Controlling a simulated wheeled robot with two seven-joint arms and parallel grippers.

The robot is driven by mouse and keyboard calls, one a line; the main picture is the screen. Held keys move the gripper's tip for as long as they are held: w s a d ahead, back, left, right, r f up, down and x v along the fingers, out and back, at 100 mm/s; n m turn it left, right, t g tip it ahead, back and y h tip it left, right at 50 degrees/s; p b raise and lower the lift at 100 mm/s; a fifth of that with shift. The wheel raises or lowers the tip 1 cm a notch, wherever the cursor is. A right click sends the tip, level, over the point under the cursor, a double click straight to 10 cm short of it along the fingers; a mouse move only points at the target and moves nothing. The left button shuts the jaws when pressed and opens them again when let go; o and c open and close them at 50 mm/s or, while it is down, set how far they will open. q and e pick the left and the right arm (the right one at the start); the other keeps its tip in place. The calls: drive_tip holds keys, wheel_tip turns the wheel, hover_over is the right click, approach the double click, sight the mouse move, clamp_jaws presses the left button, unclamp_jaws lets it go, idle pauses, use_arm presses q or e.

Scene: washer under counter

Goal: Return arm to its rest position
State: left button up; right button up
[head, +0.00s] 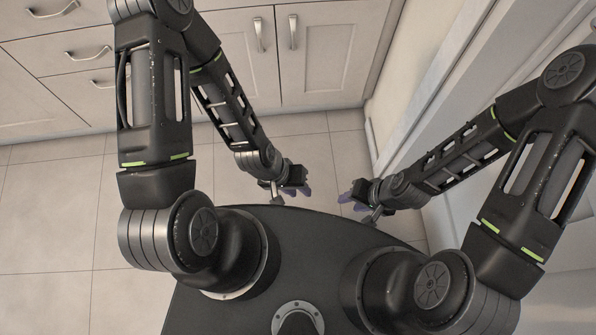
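My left gripper (297,192) is small in the head view, just beyond the front edge of my body, at the end of the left arm. My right gripper (354,196) is a short way to its right, and the two point roughly toward each other with a gap between them. Both are over the tiled floor. Bluish-purple fingertips show on each. The fingers are partly hidden by the wrists and too small to show whether they are apart. I see nothing held in either one.
Beige cabinets with drawers and doors (315,60) stand at the back. A pale wall (425,60) and a white panelled surface (460,130) stand close on the right, near my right arm. The tiled floor (60,210) is clear on the left.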

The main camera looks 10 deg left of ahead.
drive_tip(key=shift+r, duration=0.1)
wheel_tip(320, 180, up, 6)
drive_tip(key=p, duration=0.6)
drive_tip(key=shift+r+p, duration=0.2)
drive_tip(key=shift+p, duration=0.1)
idle(0.5)
